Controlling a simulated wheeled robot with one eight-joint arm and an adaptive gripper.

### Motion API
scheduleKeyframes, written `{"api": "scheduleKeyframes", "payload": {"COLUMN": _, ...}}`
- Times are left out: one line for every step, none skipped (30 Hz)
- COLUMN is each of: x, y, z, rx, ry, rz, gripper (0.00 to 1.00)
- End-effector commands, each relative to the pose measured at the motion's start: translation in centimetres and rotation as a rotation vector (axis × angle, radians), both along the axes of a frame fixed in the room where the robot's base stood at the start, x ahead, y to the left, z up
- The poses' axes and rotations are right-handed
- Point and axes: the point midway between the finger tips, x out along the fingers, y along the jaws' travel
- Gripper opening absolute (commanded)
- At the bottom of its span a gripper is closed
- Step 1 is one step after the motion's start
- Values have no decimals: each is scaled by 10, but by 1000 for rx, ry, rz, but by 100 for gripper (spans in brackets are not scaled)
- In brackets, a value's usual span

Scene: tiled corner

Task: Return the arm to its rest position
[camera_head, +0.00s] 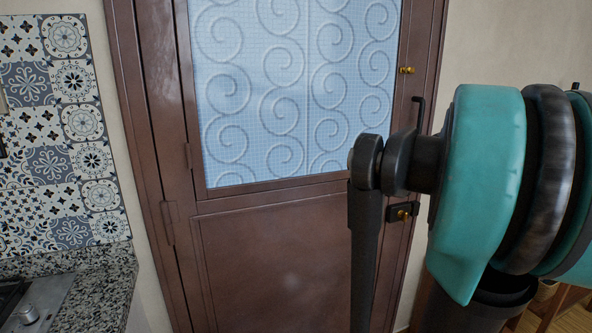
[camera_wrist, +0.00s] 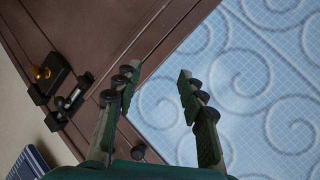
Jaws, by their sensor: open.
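My gripper (camera_wrist: 158,90) shows in the wrist view with its two fingers spread apart and nothing between them. It faces the brown door (camera_wrist: 105,35) with its blue patterned glass pane (camera_wrist: 245,90). In the head view my teal and black arm reaches in from the right, in front of the right side of the door (camera_head: 275,260). The gripper's fingers cannot be made out in the head view. The door looks closed.
A black door handle with a brass knob (camera_head: 403,213) is close to my arm, and a latch shows in the wrist view (camera_wrist: 50,78). A granite counter (camera_head: 85,270) with a stove edge is at the lower left, below a tiled wall (camera_head: 60,130).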

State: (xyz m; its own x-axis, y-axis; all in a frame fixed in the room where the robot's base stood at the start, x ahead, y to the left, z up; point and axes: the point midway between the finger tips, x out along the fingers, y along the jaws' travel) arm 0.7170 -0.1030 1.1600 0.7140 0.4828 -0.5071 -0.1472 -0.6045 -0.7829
Motion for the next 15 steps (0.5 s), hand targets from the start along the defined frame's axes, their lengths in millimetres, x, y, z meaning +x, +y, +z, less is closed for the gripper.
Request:
{"api": "scheduleKeyframes", "payload": {"x": -9, "y": 15, "z": -26, "rx": -40, "ry": 29, "rz": 31, "gripper": 41}}
{"api": "scheduleKeyframes", "payload": {"x": -15, "y": 22, "z": -41, "rx": -68, "ry": 49, "rz": 46, "gripper": 41}}
{"api": "scheduleKeyframes", "payload": {"x": -24, "y": 30, "z": -61, "rx": -104, "ry": 75, "rz": 66, "gripper": 41}}
{"api": "scheduleKeyframes", "payload": {"x": -31, "y": 37, "z": -76, "rx": -132, "ry": 93, "rz": 82, "gripper": 41}}
{"api": "scheduleKeyframes", "payload": {"x": -38, "y": 43, "z": -92, "rx": -162, "ry": 111, "rz": 97, "gripper": 41}}
{"api": "scheduleKeyframes", "payload": {"x": -48, "y": 49, "z": -112, "rx": -203, "ry": 134, "rz": 117, "gripper": 41}}
{"api": "scheduleKeyframes", "payload": {"x": -56, "y": 55, "z": -127, "rx": -234, "ry": 151, "rz": 133, "gripper": 41}}
{"api": "scheduleKeyframes", "payload": {"x": -65, "y": 59, "z": -141, "rx": -265, "ry": 168, "rz": 147, "gripper": 41}}
{"api": "scheduleKeyframes", "payload": {"x": -77, "y": 65, "z": -161, "rx": -311, "ry": 189, "rz": 166, "gripper": 41}}
{"api": "scheduleKeyframes", "payload": {"x": -86, "y": 68, "z": -175, "rx": -344, "ry": 205, "rz": 181, "gripper": 41}}
{"api": "scheduleKeyframes", "payload": {"x": -96, "y": 72, "z": -190, "rx": -380, "ry": 220, "rz": 197, "gripper": 41}}
{"api": "scheduleKeyframes", "payload": {"x": -110, "y": 75, "z": -209, "rx": -428, "ry": 239, "rz": 214, "gripper": 41}}
{"api": "scheduleKeyframes", "payload": {"x": -121, "y": 77, "z": -223, "rx": -466, "ry": 252, "rz": 229, "gripper": 41}}
{"api": "scheduleKeyframes", "payload": {"x": -132, "y": 78, "z": -236, "rx": -505, "ry": 265, "rz": 243, "gripper": 41}}
{"api": "scheduleKeyframes", "payload": {"x": -146, "y": 79, "z": -253, "rx": -555, "ry": 279, "rz": 259, "gripper": 41}}
